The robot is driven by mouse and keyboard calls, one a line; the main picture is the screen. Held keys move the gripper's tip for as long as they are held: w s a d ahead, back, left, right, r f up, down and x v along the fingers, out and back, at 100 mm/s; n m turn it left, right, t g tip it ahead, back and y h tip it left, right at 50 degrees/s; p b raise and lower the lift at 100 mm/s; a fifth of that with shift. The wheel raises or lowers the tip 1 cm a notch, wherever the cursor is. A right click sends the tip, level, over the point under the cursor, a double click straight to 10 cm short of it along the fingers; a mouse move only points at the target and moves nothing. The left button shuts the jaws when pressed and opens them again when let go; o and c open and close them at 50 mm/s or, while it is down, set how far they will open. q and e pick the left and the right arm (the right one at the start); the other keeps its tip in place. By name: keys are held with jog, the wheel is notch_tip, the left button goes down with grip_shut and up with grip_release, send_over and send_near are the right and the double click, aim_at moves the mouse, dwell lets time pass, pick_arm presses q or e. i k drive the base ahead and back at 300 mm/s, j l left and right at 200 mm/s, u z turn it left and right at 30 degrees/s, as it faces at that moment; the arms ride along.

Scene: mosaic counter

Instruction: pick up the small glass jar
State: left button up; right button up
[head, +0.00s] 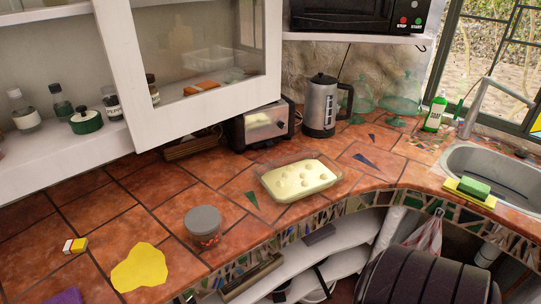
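A small glass jar (206,238) with a grey lid (203,219) stands upright on the orange tiled counter (180,190), left of the middle of the head view. Something reddish shows through its glass. It is near the counter's front edge, with nothing touching it. Neither of my grippers is in the head view.
A glass dish of pale dough (299,180) lies right of the jar. A toaster (262,124) and kettle (321,106) stand behind. A wall cabinet (115,68) overhangs the back left.

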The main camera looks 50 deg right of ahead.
aim_at(202, 224)
jog(key=z, duration=0.95)
